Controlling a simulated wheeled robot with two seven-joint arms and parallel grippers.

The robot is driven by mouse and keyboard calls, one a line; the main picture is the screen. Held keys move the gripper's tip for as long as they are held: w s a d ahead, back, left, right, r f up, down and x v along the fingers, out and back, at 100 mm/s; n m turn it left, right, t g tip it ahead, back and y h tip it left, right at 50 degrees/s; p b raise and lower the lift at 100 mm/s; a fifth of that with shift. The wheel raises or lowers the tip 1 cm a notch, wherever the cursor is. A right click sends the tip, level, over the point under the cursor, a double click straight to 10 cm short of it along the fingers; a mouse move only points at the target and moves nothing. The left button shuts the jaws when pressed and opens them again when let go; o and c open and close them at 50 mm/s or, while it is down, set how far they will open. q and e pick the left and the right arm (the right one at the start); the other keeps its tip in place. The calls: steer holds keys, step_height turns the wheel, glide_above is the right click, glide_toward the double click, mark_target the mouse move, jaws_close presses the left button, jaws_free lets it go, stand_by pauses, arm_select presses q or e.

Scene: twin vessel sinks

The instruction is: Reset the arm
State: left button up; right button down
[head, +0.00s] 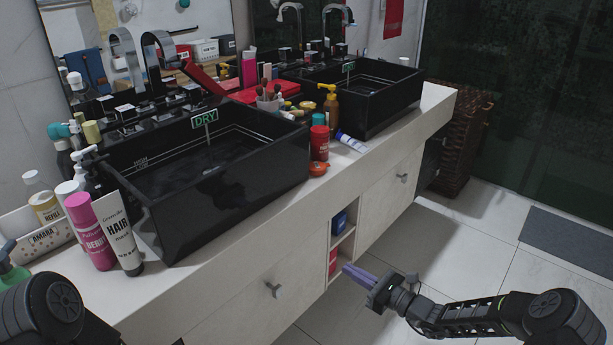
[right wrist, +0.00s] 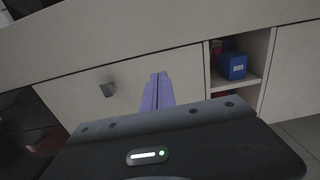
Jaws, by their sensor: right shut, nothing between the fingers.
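My right gripper (head: 359,275) is in front of the vanity, below the countertop, near the open shelf niche. Its purple fingers are shut with nothing between them. In the right wrist view the fingers (right wrist: 158,92) point toward a pale cabinet door. My right arm comes in from the lower right. On the left, only a dark arm joint of mine shows at the lower left corner; the left gripper is out of view.
Two black vessel sinks, the near one (head: 163,218) and the far one (head: 385,109), stand on the white countertop (head: 237,256). Bottles and tubes crowd the counter's left end and between the sinks. The niche (head: 341,244) holds a blue box (right wrist: 233,67).

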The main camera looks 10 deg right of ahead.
steer(key=s+a+f+n+g+h, duration=0.1)
steer(key=s+a+f+n+g, duration=0.25)
steer(key=s+f, duration=0.4)
steer(key=s+a+f+n+g+h, duration=0.1)
steer(key=s+a+f+n+g, duration=0.25)
steer(key=s+f+g, duration=0.35)
steer(key=s+a+f+n+g+h, duration=0.1)
steer(key=s+a+f+n+h, duration=0.2)
steer(key=s+n, duration=0.4)
steer(key=s+f+n+g+h, duration=0.15)
steer(key=s+f+n, duration=0.3)
steer(key=s, duration=0.45)
steer(key=s+a+r+n, duration=0.4)
steer(key=s+a+n, duration=0.15)
steer(key=n, duration=0.25)
step_height(320, 180, up, 17)
steer(key=p, duration=1.7)
steer(key=shift+h, duration=0.45)
steer(key=shift+s+a, duration=0.1)
